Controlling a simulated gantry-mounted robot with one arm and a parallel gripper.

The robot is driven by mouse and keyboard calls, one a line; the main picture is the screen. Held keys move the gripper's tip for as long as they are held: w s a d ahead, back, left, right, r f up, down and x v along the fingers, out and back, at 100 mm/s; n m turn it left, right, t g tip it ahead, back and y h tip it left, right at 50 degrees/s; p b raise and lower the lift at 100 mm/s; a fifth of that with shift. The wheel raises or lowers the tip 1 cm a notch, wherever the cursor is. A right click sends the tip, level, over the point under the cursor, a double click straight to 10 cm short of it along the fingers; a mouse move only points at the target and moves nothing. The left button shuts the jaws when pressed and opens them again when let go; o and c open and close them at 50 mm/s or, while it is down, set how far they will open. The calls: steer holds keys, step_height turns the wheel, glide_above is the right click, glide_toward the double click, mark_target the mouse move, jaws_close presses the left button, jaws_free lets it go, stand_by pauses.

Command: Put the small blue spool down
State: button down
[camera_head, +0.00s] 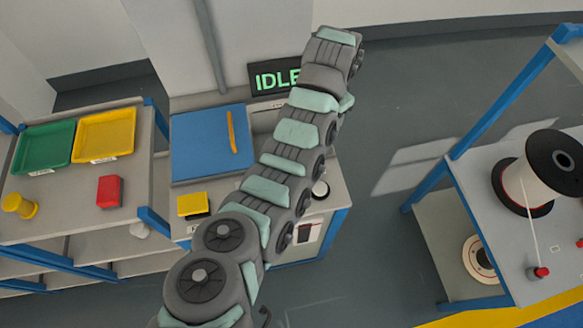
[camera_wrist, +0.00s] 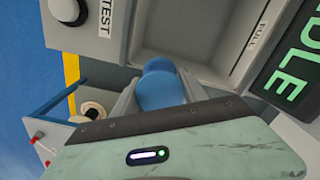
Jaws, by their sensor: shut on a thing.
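The small blue spool (camera_wrist: 160,88) shows in the wrist view between the two grey fingers of my gripper (camera_wrist: 158,80). My gripper is shut on it. Its lower part is hidden behind the gripper body. A grey recess marked FULL (camera_wrist: 235,45) lies beyond and to the right of the spool in this view. I cannot tell how high the spool is above any surface. In the head view my arm crosses the bench, and neither the gripper nor the blue spool can be made out there.
The lit IDLE sign (camera_head: 275,78) stands behind the bench; in the wrist view it is at right (camera_wrist: 290,60). The bench holds a blue mat (camera_head: 200,150) and a yellow block (camera_head: 193,204). Green (camera_head: 44,147) and yellow (camera_head: 104,136) trays are left. A large spool (camera_head: 535,175) is right.

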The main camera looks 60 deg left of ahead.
steer(key=s+a+f+n+b, duration=0.1)
steer(key=s+a+f+b, duration=0.3)
steer(key=s+a, duration=0.5)
steer(key=f+b, duration=0.2)
steer(key=f, duration=0.5)
steer(key=f+b, duration=0.3)
steer(key=f, duration=0.5)
steer(key=shift+w+d, duration=0.15)
steer(key=shift+w, duration=0.05)
step_height(320, 180, down, 3)
steer(key=shift+d+f+b, duration=0.1)
steer(key=shift+f+b, duration=0.05)
steer(key=shift+b, duration=0.75)
steer(key=c, duration=0.6)
jaws_free()
